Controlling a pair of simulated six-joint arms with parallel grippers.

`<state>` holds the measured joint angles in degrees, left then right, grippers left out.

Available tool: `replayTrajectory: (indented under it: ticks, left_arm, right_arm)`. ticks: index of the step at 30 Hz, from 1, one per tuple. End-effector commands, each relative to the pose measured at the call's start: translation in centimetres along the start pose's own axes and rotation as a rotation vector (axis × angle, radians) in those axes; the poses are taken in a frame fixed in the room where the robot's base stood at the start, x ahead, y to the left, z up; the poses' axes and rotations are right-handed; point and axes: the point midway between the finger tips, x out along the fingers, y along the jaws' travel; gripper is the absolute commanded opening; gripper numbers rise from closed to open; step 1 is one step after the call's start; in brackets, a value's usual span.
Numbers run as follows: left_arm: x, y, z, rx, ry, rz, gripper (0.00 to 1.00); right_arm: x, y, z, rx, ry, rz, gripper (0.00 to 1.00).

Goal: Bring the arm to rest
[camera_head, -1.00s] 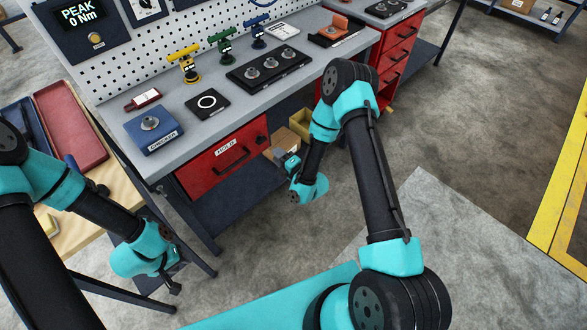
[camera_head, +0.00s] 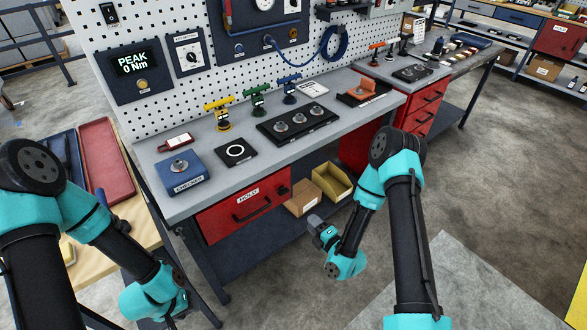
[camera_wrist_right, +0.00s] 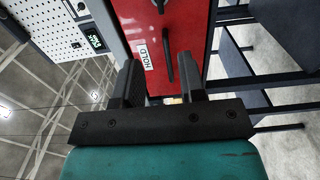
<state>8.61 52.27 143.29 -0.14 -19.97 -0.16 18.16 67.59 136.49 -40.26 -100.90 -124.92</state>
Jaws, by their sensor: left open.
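My right arm reaches in over the floor in front of the workbench (camera_head: 345,107). In the head view its gripper (camera_head: 318,230) hangs below bench-top height, near the red HOLD drawer (camera_head: 247,207). In the right wrist view my right gripper (camera_wrist_right: 160,82) has its two dark fingers apart, with nothing between them. The HOLD drawer shows beyond them in that view (camera_wrist_right: 158,45). My left arm is folded at the left, with its turquoise wrist low. My left gripper (camera_head: 178,319) is open, and partly cut off by the lower picture edge.
The bench top carries a blue checker (camera_head: 181,175), a ring plate (camera_head: 236,152), a black socket block (camera_head: 298,123) and yellow, green and blue T-handled tools. A red tray (camera_head: 106,160) lies at left. A cardboard box (camera_head: 301,201) and yellow bin (camera_head: 332,182) sit below. Floor at right is clear.

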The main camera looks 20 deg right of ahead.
Motion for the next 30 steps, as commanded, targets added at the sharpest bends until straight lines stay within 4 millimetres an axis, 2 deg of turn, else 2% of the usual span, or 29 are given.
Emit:
replayTrajectory:
  ticks: [5, 11, 20, 30]
  left_arm:
    - [0.0, 0.0, 0.0, 0.0, 0.0, 0.0, 0.43]
    - [0.0, 0.0, 0.0, 0.0, 0.0, 0.0, 0.43]
    - [0.0, 0.0, 0.0, 0.0, 0.0, 0.0, 0.43]
    - [0.0, 0.0, 0.0, 0.0, 0.0, 0.0, 0.43]
  right_arm:
    - [0.0, -0.2, -0.1, 0.029, 0.006, -0.021, 0.37]
    - [-0.2, -1.2, -0.5, 0.213, 0.02, -0.156, 0.37]
    - [-2.3, -3.7, -1.4, 0.694, -0.082, -0.498, 0.37]
    - [-7.0, -5.2, -2.7, 1.253, -0.43, -0.834, 0.37]
